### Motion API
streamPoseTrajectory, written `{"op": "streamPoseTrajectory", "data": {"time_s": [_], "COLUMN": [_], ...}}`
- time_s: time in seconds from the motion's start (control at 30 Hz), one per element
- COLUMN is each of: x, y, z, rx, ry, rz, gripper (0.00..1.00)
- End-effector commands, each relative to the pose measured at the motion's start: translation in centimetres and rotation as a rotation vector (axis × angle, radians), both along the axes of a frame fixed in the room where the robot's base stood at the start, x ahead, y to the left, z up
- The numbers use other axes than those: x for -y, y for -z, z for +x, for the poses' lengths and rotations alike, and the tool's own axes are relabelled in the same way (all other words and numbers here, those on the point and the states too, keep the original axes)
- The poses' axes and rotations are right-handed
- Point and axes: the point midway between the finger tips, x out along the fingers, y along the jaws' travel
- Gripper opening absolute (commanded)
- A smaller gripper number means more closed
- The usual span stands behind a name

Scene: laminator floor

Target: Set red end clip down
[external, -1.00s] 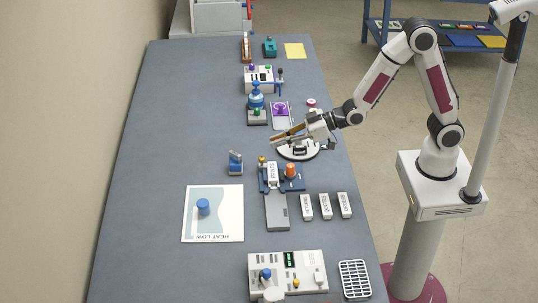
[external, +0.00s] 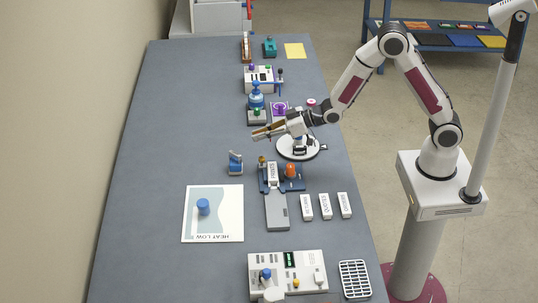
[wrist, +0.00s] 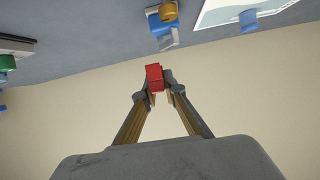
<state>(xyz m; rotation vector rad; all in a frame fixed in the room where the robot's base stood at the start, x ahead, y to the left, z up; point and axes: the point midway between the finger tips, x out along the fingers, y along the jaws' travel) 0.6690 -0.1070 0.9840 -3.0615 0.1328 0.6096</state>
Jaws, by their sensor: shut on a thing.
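The red end clip (wrist: 154,77) is a small red block between my fingertips in the wrist view. My gripper (wrist: 159,88) is shut on it and held sideways, with the fingers pointing across the bench. In the external view my gripper (external: 258,134) is over the middle of the bench, above and right of a small blue device (external: 235,163). The clip is too small there, and too covered by the fingers, to make out clearly.
A round white base (external: 313,153) stands under my wrist. A blue fixture with an orange dome (external: 291,171) is nearer, and a HEAT LOW sheet (external: 228,225) lies at the left. A blue-handled press (external: 256,103) stands behind my gripper. The left bench surface (external: 165,130) is clear.

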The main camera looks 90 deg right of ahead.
Motion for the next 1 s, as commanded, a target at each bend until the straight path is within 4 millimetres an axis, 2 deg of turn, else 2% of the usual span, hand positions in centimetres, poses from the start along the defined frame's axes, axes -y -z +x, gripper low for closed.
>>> {"op": "streamPoseTrajectory", "data": {"time_s": [0.03, 0.4, 0.8, 1.0], "x": [1.0, 6.3, 11.5, 13.5], "y": [0.2, 1.5, 2.3, 2.1], "z": [0.8, 5.7, 10.0, 11.9], "rx": [0.001, 0.002, 0.0, 0.001], "ry": [0.001, -0.025, -0.06, -0.081], "rz": [-0.001, -0.002, -0.001, -0.002], "gripper": [0.0, 0.0, 0.0, 0.0]}}
